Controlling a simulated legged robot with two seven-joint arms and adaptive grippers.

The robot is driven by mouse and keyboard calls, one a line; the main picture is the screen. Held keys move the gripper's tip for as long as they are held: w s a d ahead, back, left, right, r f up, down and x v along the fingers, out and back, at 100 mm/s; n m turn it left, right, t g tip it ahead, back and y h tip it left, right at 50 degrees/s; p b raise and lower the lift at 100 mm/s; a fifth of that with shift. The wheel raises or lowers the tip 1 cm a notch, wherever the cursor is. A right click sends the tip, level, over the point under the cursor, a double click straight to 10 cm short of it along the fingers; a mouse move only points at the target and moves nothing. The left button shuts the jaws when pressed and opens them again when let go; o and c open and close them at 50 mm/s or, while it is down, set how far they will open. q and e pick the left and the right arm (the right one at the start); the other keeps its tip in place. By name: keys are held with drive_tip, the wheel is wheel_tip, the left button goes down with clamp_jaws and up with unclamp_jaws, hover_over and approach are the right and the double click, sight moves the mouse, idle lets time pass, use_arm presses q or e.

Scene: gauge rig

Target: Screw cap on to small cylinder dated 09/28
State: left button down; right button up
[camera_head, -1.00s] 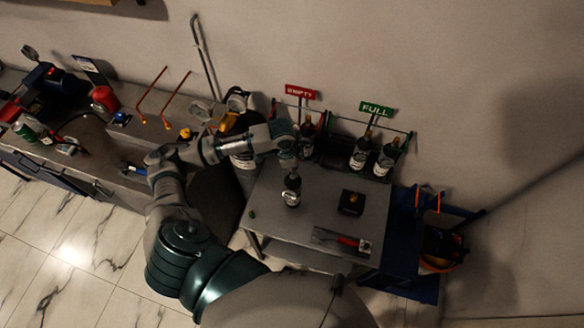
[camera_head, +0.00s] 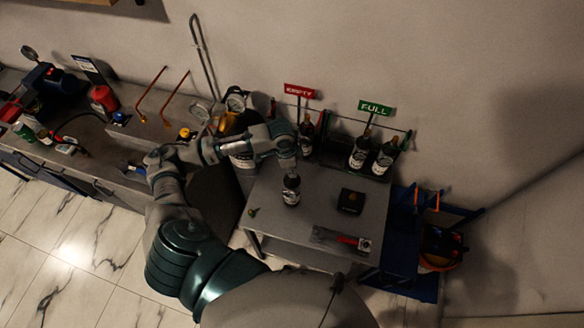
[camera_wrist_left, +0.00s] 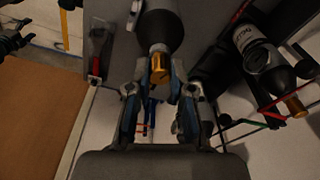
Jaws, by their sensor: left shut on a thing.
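A small dark cylinder (camera_head: 291,192) with a pale label stands upright on the grey table. Its brass-coloured top (camera_wrist_left: 159,66) shows in the left wrist view. My left gripper (camera_head: 288,168) is directly above the cylinder, and in the left wrist view its fingers (camera_wrist_left: 160,80) are on both sides of the brass top, shut on it. A small greenish-brown piece (camera_head: 252,212) lies near the table's left edge; I cannot tell whether it is the cap. The 09/28 date is too small to read. My right gripper is not seen in the head view.
Behind the table, racks with a red EMPTY sign (camera_head: 300,91) and a green FULL sign (camera_head: 375,108) hold dark cylinders (camera_head: 360,152). A black box (camera_head: 350,201) and a red-handled tool (camera_head: 350,241) lie on the table (camera_head: 305,235). A blue cart (camera_head: 400,240) stands at right.

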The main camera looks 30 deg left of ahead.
use_arm(q)
drive_tip(key=shift+m, duration=0.6)
drive_tip(key=m, duration=0.4)
drive_tip(key=shift+s+f+g, duration=0.1)
drive_tip(key=shift+g, duration=0.3)
drive_tip(key=m, duration=0.5)
drive_tip(key=shift+g, duration=0.4)
